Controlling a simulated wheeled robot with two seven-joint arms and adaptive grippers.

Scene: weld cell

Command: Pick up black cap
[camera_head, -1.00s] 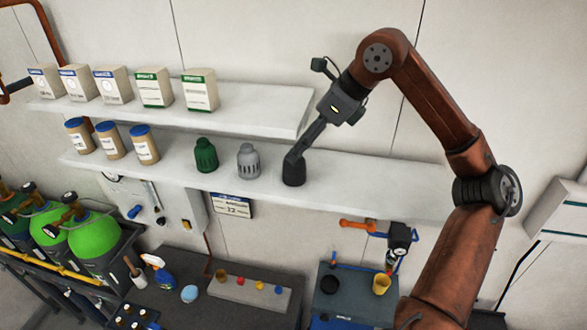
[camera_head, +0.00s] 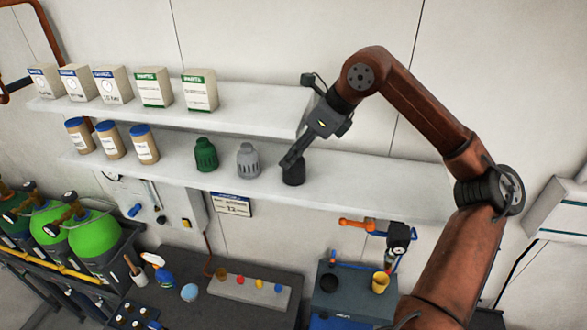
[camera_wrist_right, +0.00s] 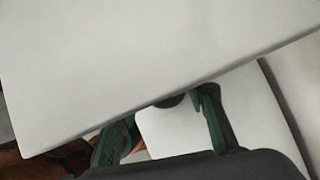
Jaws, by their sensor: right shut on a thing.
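The black cap (camera_head: 293,174) stands on the lower wall shelf, right of a grey cap (camera_head: 248,161) and a green cap (camera_head: 206,155). My right gripper (camera_head: 290,161) reaches down to it from the upper right and is shut on its top. The cap still appears to rest on the shelf. In the right wrist view, the two green-padded fingers of my right gripper (camera_wrist_right: 166,122) show with a dark piece of the black cap (camera_wrist_right: 172,99) between them; the upper shelf hides most of the cap. My left gripper is not in view.
The upper shelf (camera_head: 260,121) juts out just left of my right wrist and fills much of the right wrist view. It bears several boxes. Blue-lidded jars (camera_head: 111,142) stand at the lower shelf's left. The lower shelf (camera_head: 380,188) is bare right of the black cap.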

